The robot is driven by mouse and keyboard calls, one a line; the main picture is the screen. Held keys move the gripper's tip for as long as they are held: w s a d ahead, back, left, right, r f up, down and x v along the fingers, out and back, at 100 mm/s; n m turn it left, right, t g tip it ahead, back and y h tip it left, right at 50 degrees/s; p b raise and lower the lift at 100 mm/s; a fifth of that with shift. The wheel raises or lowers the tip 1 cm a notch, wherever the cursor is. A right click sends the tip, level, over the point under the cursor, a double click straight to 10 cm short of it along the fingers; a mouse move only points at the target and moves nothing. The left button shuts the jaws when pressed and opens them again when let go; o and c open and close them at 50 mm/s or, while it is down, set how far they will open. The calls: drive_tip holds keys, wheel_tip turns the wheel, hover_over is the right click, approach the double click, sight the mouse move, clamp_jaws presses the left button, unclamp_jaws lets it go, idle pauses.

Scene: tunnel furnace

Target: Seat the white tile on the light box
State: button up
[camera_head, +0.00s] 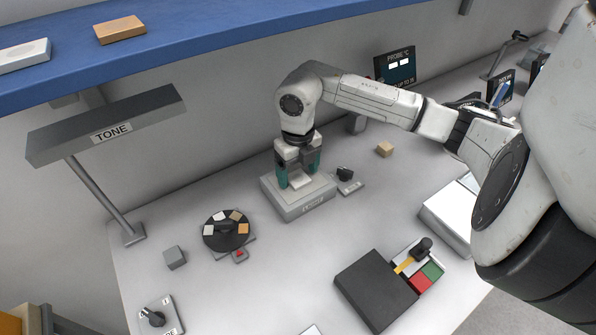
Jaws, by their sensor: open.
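The light box (307,206) is a low pale grey block with a label on its front, near the middle of the bench. The white tile (300,180) shows as a small pale square on or just above its top, between my fingers. I cannot tell whether it lies flat in its seat. My gripper (298,177) points straight down over the light box, with one teal finger on each side of the tile. The jaws are open. The fingers partly hide the tile's sides and the back of the box top.
A knob (345,174) sits close right of the light box. A round dark turntable (226,230) with several coloured tiles stands to the left, beside a grey cube (174,257). The TONE lamp (108,127) and blue shelf (200,40) overhang at left.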

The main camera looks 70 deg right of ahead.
wheel_tip(320, 180, up, 10)
drive_tip(key=b, duration=0.1)
idle(0.4)
